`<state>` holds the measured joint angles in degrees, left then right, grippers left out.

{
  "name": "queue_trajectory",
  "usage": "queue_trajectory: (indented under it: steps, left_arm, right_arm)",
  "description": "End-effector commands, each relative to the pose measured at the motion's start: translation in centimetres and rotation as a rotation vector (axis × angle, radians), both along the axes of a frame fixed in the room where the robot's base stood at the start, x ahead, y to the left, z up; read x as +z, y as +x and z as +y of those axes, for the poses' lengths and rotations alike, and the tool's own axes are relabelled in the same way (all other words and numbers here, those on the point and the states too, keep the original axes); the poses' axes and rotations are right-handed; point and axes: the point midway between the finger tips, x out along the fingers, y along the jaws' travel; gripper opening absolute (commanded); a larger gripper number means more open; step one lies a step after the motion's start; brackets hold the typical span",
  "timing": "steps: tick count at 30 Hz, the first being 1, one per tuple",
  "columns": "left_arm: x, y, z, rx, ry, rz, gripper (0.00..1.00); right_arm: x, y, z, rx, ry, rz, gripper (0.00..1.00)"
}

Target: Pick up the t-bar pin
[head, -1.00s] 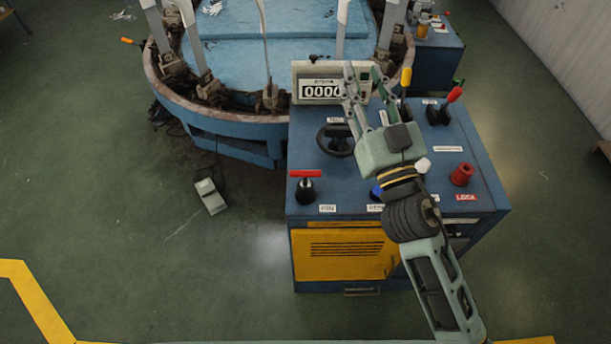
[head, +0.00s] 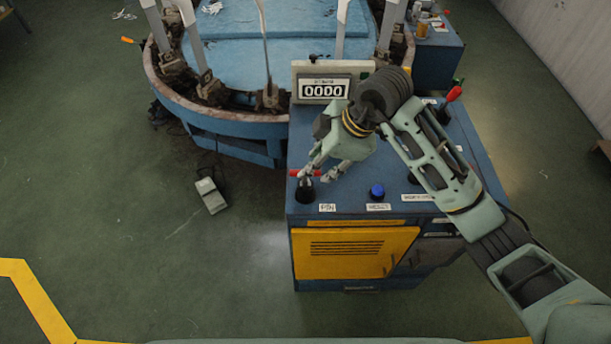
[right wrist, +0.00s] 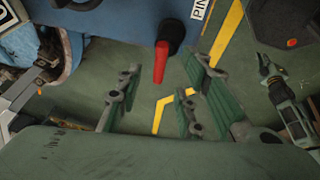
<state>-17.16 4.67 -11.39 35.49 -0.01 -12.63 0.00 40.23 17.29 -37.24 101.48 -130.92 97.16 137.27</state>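The t-bar pin has a red crossbar handle (head: 298,173) and stands in a black round socket (head: 306,192) at the console's front left corner, behind the PIN label. It also shows in the right wrist view, where its red bar (right wrist: 160,62) lies ahead of and between the fingertips. My right gripper (head: 320,174) is open, with its fingertips at the right end of the bar; I cannot tell whether they touch it. In the right wrist view, what looks like my left gripper (right wrist: 272,73) shows small at the right edge; its finger state is unclear.
The blue console also bears a blue button (head: 377,191), a counter display (head: 323,90) and a red-tipped lever (head: 454,94). The round boarding machine (head: 235,118) with upright white forms stands behind left. A foot pedal (head: 210,196) lies on the open floor.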

Motion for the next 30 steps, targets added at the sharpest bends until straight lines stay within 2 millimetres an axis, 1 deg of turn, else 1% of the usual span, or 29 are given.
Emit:
queue_trajectory:
  steps: [1,5,10,12,15,23,30]
  left_arm:
    - [0.2,0.0,0.0,0.0,-0.001,0.0,0.0]
    - [0.6,-0.1,-0.1,0.0,-0.001,0.001,0.0]
    - [1.7,-0.1,-0.2,-0.001,-0.002,0.0,0.0]
    - [1.7,-0.1,-0.2,-0.001,-0.003,0.001,0.0]
    - [1.8,-0.1,-0.3,-0.001,-0.003,0.001,0.0]
    - [1.8,-0.1,-0.3,-0.001,-0.003,0.001,0.0]
    - [1.8,-0.1,-0.3,-0.001,-0.003,0.001,0.0]
  right_arm:
    - [-0.6,0.0,0.3,0.0,0.0,0.003,0.34]
    - [-1.8,0.3,0.9,0.002,0.002,0.004,0.34]
    - [-3.9,0.7,2.1,0.003,0.003,0.006,0.34]
    - [-4.9,0.9,2.5,0.003,0.003,0.003,0.34]
    - [-5.7,1.1,2.9,0.005,0.003,0.002,0.34]
    - [-6.1,1.2,3.0,0.005,0.005,-0.001,0.34]
    - [-6.0,1.2,2.9,0.005,0.005,-0.002,0.13]
